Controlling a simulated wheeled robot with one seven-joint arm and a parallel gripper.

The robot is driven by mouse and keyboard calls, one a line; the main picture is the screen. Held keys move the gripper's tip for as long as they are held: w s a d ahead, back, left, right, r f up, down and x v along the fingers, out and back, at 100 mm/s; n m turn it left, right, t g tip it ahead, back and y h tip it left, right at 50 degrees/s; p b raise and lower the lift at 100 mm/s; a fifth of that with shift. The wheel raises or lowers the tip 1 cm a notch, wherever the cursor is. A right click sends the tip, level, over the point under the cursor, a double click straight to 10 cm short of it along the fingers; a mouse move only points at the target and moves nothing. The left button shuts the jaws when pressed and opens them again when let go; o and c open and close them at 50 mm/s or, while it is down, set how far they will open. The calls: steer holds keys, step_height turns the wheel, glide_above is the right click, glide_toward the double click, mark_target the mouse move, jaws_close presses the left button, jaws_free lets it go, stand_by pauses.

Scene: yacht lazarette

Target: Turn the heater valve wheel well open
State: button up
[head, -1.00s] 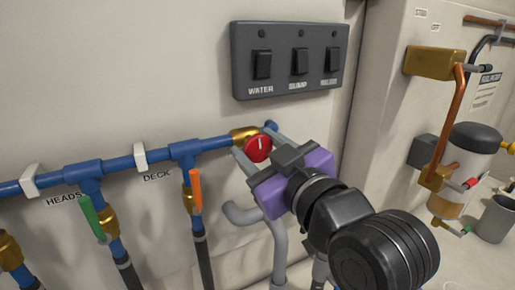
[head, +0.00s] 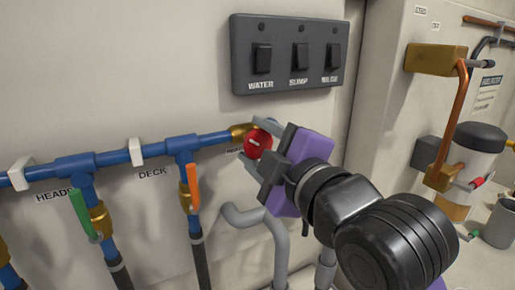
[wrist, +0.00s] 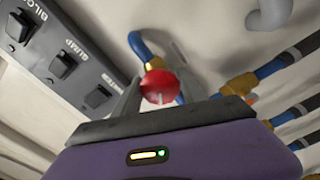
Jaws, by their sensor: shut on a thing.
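The red valve wheel (head: 257,144) sits on a brass valve body (head: 241,131) at the right end of the blue pipe, with a pale mark on its face. A partly hidden label is beside it. My gripper (head: 258,145) is shut on the wheel, one finger above it and one below. In the wrist view the red wheel (wrist: 160,86) shows between the two grey fingers, with its pale mark toward the gripper.
A switch panel (head: 290,55) is on the wall above. Green (head: 80,213) and orange (head: 193,186) lever valves hang from the blue pipe (head: 115,157) at left. A grey bent pipe (head: 243,216) is below the wheel. A white canister (head: 472,160) stands at right.

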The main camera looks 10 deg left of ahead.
steer(key=shift+n, duration=0.6)
steer(key=o, duration=1.3)
steer(key=shift+o, duration=0.2)
steer(key=b+v, duration=0.1)
steer(key=v, duration=0.7)
steer(key=shift+b, duration=0.3)
